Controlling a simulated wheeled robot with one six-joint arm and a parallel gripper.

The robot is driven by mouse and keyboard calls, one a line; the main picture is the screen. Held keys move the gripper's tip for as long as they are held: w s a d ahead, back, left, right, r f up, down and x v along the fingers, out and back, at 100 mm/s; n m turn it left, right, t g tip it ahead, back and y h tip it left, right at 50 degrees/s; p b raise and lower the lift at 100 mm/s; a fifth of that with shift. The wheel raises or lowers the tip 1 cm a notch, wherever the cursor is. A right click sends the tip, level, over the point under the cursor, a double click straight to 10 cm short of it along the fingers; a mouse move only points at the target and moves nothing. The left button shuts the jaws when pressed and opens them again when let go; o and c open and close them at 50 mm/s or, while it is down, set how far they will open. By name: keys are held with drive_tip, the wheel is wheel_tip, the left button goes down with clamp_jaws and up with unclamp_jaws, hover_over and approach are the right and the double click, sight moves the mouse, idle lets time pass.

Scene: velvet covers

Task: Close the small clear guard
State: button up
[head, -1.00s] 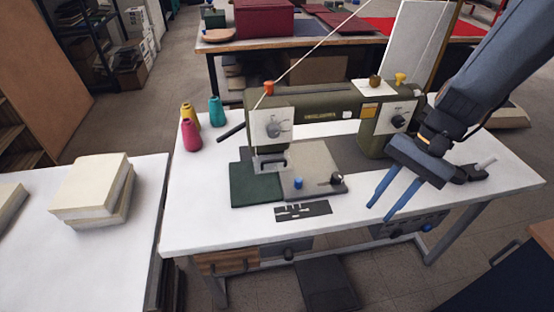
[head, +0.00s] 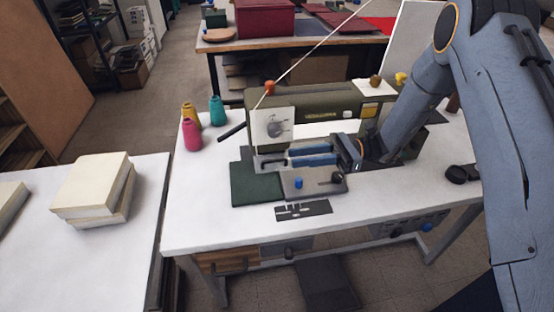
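The olive-green sewing machine (head: 322,108) stands on the white table, with a pale faceplate and grey dial at its left end. The small clear guard is hard to make out; a small dark bracket frame (head: 268,164) shows below the faceplate at the needle area. My gripper (head: 289,157) lies level in front of the machine, its two blue fingers pointing left toward that frame. The fingers are apart with a narrow gap and nothing visible between them. The tips are close to the frame's right side; I cannot tell whether they touch it.
Dark green cloth (head: 256,187) lies under the needle area. A grey plate (head: 314,184) with a blue knob (head: 298,183) and black knob sits just below my fingers. Thread cones (head: 192,137) stand at the left. The table's front left is clear.

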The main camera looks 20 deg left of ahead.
sight(277, 160)
drive_tip(key=p+x, duration=0.2)
drive_tip(key=x, duration=0.5)
drive_tip(key=shift+f, duration=0.1)
clamp_jaws()
